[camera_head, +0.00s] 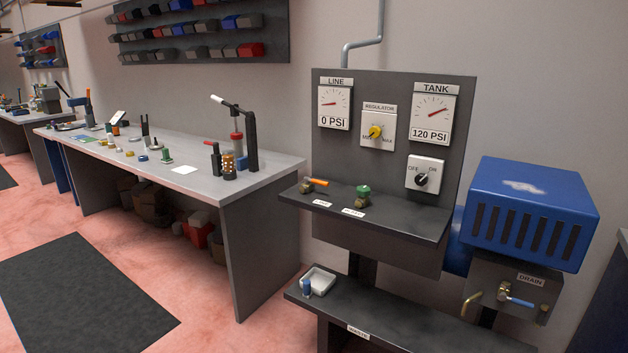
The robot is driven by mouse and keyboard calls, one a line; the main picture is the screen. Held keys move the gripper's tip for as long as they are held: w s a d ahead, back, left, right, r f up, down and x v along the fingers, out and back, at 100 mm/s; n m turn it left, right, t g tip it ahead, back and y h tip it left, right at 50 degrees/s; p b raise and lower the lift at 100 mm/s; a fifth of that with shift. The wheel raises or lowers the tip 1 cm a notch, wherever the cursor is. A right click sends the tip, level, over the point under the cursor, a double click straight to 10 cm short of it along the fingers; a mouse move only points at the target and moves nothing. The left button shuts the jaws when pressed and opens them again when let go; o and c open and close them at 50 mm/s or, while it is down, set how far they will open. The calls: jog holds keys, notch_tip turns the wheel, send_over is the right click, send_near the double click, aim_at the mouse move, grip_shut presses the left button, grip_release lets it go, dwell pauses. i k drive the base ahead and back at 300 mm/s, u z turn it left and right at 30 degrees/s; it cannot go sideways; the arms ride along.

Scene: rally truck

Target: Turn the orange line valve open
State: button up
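The orange-handled line valve (318,182) sits at the left end of the dark panel shelf, behind a small label that seems to read LINE. Its brass body is at the left, and the orange lever lies roughly level, pointing right. The LINE gauge (335,104) above reads 0 PSI. The TANK gauge (432,114) at the right reads 120 PSI. My gripper is not in this view.
A green-topped brass valve (363,195) stands right of the line valve on the shelf (412,215). A lower shelf (400,322) holds a white tray (319,280). A blue compressor box (530,214) is at right, a cluttered workbench (262,188) at left. Red floor (210,290) lies between mat and bench.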

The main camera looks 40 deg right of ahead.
aim_at(307, 179)
jog(key=z, duration=0.05)
jog(key=i, duration=1)
jog(key=u, duration=0.05)
